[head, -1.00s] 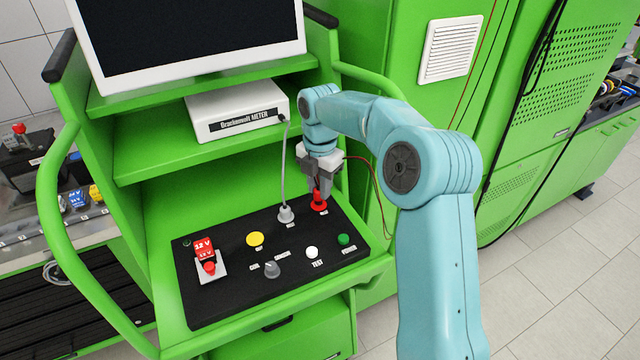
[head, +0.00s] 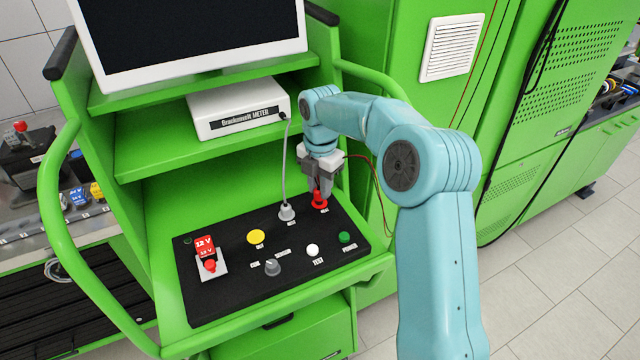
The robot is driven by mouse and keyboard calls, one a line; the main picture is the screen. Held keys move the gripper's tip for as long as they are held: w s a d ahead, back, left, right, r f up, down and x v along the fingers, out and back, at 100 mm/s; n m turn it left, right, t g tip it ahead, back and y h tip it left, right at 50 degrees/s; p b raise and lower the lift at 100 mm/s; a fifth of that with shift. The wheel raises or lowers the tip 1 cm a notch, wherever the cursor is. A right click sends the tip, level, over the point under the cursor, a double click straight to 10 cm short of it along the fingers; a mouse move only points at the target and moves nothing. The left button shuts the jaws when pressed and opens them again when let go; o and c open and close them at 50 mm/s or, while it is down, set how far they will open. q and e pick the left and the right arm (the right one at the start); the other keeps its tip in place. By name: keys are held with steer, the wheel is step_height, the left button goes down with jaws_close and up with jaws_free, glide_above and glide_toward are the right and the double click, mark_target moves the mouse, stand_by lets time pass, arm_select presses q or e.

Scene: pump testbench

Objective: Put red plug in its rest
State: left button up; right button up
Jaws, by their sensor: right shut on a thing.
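The red plug (head: 320,201) stands upright at the back right of the black panel (head: 215,300), its lower part at the panel surface. My right gripper (head: 322,188) comes down on it from above and is shut on its upper part. A thin red cable (head: 378,185) runs from behind the gripper to the right and down. Whether the plug is fully seated in its rest is hard to tell at this size. My left gripper is not in view.
A grey plug with a cable (head: 286,211) stands just left of the red plug. The panel also has a yellow button (head: 256,237), a white button (head: 312,250), a green button (head: 344,238), a grey knob (head: 272,267) and a red switch (head: 209,265). A white meter (head: 238,109) sits on the shelf above.

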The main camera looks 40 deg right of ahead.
steer(key=shift+f+b, duration=0.4)
steer(key=shift+f, duration=0.3)
steer(key=o, duration=1.4)
steer(key=shift+c, duration=0.2)
steer(key=shift+r+p, duration=3.75)
steer(key=shift+r, duration=0.3)
steer(key=shift+f, duration=0.1)
